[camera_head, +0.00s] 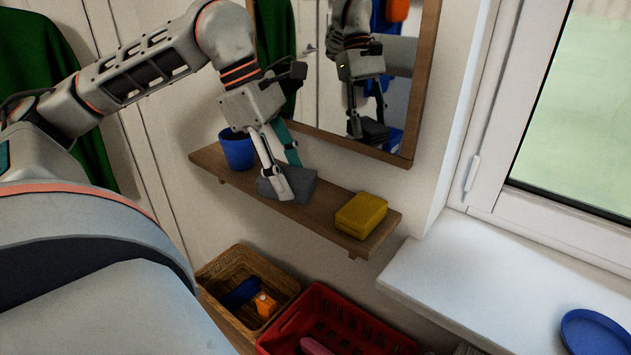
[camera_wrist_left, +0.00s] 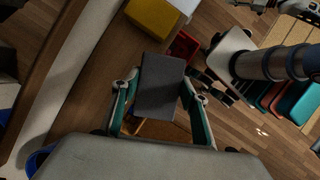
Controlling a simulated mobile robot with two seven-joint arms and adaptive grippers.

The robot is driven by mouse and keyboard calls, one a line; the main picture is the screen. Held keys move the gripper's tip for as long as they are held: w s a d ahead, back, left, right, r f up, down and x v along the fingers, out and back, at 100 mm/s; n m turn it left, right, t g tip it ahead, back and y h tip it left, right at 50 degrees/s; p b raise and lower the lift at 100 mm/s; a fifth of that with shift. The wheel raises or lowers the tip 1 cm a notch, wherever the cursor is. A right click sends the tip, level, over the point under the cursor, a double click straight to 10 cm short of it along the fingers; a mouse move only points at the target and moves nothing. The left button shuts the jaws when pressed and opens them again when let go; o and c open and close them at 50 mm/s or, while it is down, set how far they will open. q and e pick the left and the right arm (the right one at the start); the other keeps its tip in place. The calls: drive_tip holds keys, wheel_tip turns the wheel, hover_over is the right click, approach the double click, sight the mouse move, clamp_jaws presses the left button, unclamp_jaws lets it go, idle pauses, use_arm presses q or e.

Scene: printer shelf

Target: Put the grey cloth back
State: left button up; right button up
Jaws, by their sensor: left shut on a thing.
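The grey cloth (camera_head: 300,185) is a folded dark grey block at the wooden shelf (camera_head: 339,206), between a blue cup and a yellow block. My left gripper (camera_head: 286,180) reaches down from above and is shut on the cloth. In the left wrist view the cloth (camera_wrist_left: 160,88) sits between the two fingers of my left gripper (camera_wrist_left: 160,108). I cannot tell whether the cloth touches the shelf. My right gripper does not show.
The blue cup (camera_head: 237,150) stands left and the yellow block (camera_head: 361,215) right on the shelf. A mirror (camera_head: 425,85) hangs behind. Below are a wicker basket (camera_head: 222,262) and a red crate (camera_head: 374,332). A windowsill (camera_head: 470,265) with a blue plate (camera_head: 594,333) is at right.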

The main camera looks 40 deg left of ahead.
use_arm(q)
drive_tip(key=w+f, duration=0.1)
drive_tip(key=w, duration=0.1)
drive_tip(key=w+f, duration=0.1)
drive_tip(key=w, duration=0.2)
drive_tip(key=w+a+f+p, duration=0.1)
drive_tip(key=w, duration=0.1)
drive_tip(key=shift+w, duration=0.4)
drive_tip(key=shift+f, duration=0.35)
wheel_tip(320, 180, down, 3)
drive_tip(key=shift+r+b, duration=0.1)
drive_tip(key=shift+b, duration=0.45)
drive_tip(key=shift+w+f, duration=0.25)
drive_tip(key=shift+f, duration=0.05)
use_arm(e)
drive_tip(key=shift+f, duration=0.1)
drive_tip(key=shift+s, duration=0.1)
